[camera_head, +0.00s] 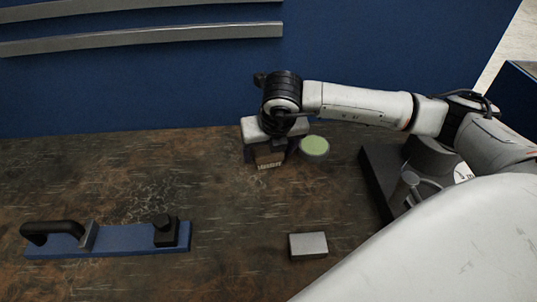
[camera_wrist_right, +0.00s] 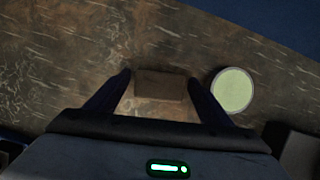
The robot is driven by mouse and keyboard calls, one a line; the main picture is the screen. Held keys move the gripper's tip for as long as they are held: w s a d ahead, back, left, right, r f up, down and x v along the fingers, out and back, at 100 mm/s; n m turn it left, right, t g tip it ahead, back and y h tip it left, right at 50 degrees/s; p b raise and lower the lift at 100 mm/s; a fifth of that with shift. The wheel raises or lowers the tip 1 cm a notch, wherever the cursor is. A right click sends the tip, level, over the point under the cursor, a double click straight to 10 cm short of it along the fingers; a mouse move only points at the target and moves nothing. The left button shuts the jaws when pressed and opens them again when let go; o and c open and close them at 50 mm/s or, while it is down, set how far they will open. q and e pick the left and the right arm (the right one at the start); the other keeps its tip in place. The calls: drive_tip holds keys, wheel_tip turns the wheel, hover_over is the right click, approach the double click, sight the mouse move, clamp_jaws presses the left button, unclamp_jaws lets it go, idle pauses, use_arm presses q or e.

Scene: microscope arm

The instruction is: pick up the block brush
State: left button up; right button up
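The block brush (camera_wrist_right: 160,86) is a small brown wooden block with pale bristles along its lower edge. In the head view the brush (camera_head: 269,160) stands on the table below my right gripper (camera_head: 270,150), which partly hides it. In the right wrist view the brush lies between the two dark fingers of my right gripper (camera_wrist_right: 160,78), with a gap on each side. The right gripper is open and points down over the brush. My left gripper is in neither view.
A round green-topped container (camera_head: 314,147) stands close to the right of the brush. A grey block (camera_head: 308,245) lies nearer the front. A blue board with black handles (camera_head: 125,243) lies at left. A dark microscope-like device (camera_head: 427,160) stands at right. The table's middle left is clear.

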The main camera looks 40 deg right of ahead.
sight(268, 150)
drive_tip(key=c, duration=1)
drive_tip(key=shift+o, duration=0.2)
wheel_tip(268, 150, up, 10)
drive_tip(key=shift+r+b, duration=0.1)
drive_tip(key=shift+b, duration=0.45)
drive_tip(key=o, duration=0.5)
drive_tip(key=c, duration=0.4)
